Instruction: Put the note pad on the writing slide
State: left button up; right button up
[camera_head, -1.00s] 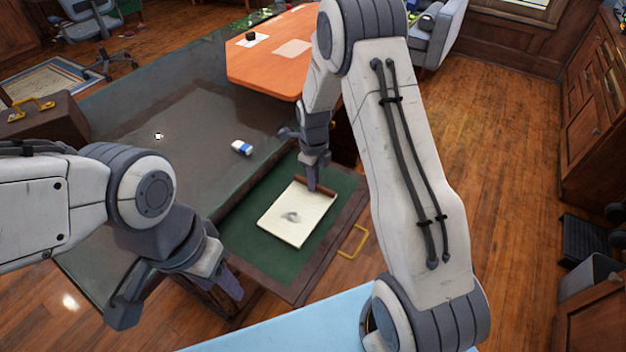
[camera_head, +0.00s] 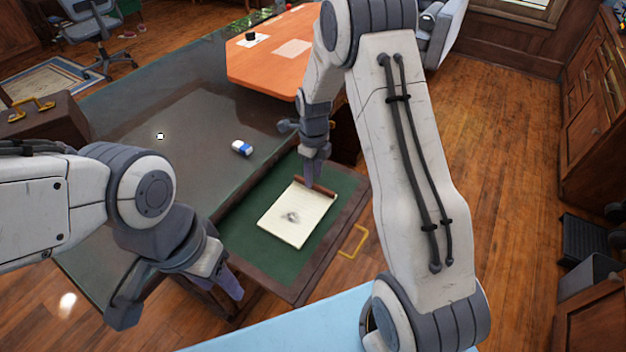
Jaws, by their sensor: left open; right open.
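The note pad (camera_head: 297,218) has cream pages with a small grey sketch and a brown bound top edge. It lies flat on the green surface of the writing slide (camera_head: 262,252), which sticks out from the dark desk and has a brass handle at its front. My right gripper (camera_head: 311,182) is open, pointing down at the brown top edge of the pad; whether it touches the pad I cannot tell. My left gripper (camera_head: 185,300) is open and empty, left of the slide and apart from it.
A blue and white eraser (camera_head: 242,148) and a small white cube (camera_head: 160,136) lie on the dark glossy desktop (camera_head: 190,112). A brown briefcase (camera_head: 42,122) stands at the left. An orange table top (camera_head: 270,65) is behind. Wooden floor is clear at the right.

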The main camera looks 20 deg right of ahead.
notch_tip(320, 180, up, 9)
jog(key=s+a+r+n, duration=0.5)
jog(key=a+n, duration=0.2)
jog(key=n, duration=0.1)
jog(key=s+a+r+n, duration=0.1)
jog(key=s+a+n, duration=0.2)
jog(key=s+n, duration=0.5)
jog(key=s+a+r+n, duration=0.1)
jog(key=s+a+n, duration=0.2)
jog(key=s+n, duration=0.5)
jog(key=s+a+r+n+y, duration=0.1)
jog(key=s+a+n, duration=0.2)
jog(key=s+n, duration=0.5)
jog(key=n, duration=0.3)
jog(key=shift+s+r+n, duration=0.15)
jog(key=shift+n, duration=0.25)
notch_tip(320, 180, up, 7)
jog(key=p, duration=0.7)
